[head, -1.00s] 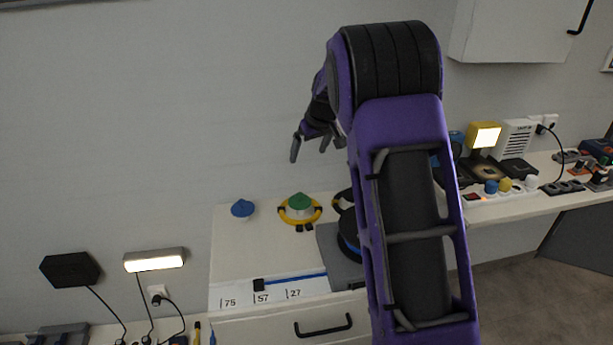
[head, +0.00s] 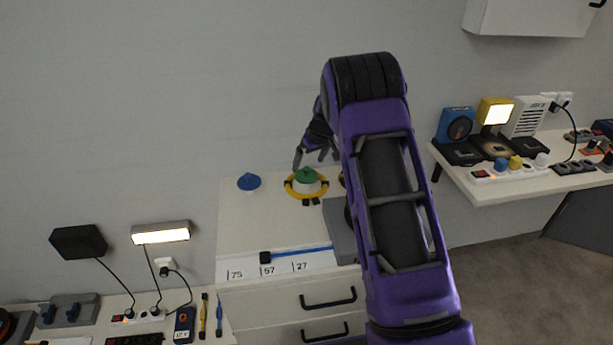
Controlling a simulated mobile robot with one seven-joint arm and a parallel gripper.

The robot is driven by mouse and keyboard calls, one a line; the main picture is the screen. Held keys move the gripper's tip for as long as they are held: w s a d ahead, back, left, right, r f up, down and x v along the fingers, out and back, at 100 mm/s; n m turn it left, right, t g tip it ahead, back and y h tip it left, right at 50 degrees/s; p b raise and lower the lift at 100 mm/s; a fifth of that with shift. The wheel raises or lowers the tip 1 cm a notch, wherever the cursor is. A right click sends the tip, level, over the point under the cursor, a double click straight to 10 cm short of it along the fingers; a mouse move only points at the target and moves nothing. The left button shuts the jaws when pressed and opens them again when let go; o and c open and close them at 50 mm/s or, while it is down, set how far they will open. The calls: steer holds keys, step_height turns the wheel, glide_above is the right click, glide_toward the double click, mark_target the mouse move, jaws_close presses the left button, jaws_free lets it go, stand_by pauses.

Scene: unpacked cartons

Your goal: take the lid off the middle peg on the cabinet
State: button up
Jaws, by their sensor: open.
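The cabinet (head: 235,222) has a white top with a row of pegs along its back. The middle peg carries a green lid (head: 306,176) on a white body, with a yellow ring (head: 291,191) around its base. A blue lid (head: 249,181) sits to its left. Part of another yellow ring shows to the right, mostly hidden behind my arm. My gripper (head: 316,158) is open and empty, fingers pointing down, close above the green lid in the picture. I cannot tell whether it touches the lid.
A slider with a blue bar (head: 300,252) and marks 75, 57 and 27 runs along the cabinet's front edge. Shelves with lamps and plugs flank the cabinet. The top's left part is clear.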

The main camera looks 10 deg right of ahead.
mark_target(307, 168)
steer(key=x, duration=0.5)
steer(key=shift+d, duration=0.1)
steer(key=c, duration=1)
